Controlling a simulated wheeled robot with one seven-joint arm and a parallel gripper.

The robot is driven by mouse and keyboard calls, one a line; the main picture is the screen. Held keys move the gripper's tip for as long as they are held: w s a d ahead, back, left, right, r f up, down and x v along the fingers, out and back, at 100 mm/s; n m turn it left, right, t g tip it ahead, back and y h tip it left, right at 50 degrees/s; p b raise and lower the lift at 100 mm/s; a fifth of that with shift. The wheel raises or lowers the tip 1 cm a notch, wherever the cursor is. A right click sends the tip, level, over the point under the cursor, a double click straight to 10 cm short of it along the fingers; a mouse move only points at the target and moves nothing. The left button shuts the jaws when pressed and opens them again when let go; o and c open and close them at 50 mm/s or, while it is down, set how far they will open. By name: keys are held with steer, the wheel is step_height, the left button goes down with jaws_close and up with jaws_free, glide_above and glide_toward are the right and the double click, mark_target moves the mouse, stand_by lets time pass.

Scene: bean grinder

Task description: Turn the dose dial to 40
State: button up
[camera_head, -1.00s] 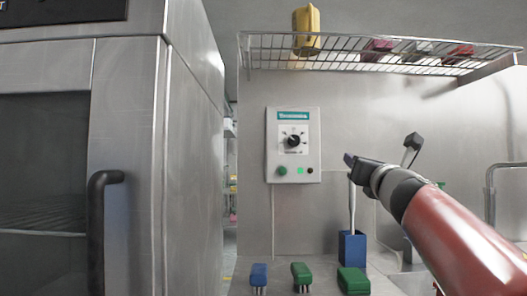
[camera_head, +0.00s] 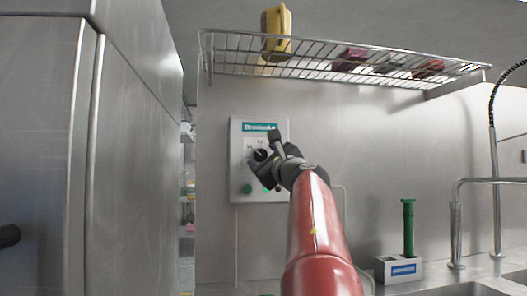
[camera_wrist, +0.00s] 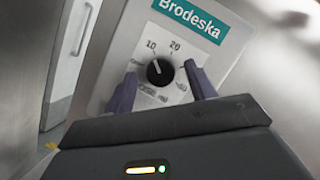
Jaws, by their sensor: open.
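The dose dial (camera_head: 261,155) is a round black knob on a white scale plate of the wall control box (camera_head: 238,185). In the wrist view the dial (camera_wrist: 159,72) has a short white mark on its upper part, pointing roughly up toward the 10; the exact setting is hard to read. The numbers 10 and 20 are legible; the higher ones are blurred or partly hidden. My gripper (camera_wrist: 161,70) is open, with one dark finger on each side of the dial. Contact cannot be told. In the head view my gripper (camera_head: 264,153) partly covers the box.
A wire shelf (camera_head: 340,66) with a yellow object (camera_head: 276,32) hangs above. A tall steel cabinet (camera_head: 130,150) stands at left. A green-handled tool (camera_head: 408,228) in a holder and a sink tap (camera_head: 456,225) are at right.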

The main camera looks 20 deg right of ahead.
steer(key=shift+w, duration=0.3)
steer(key=c, duration=1)
steer(key=shift+o, duration=0.2)
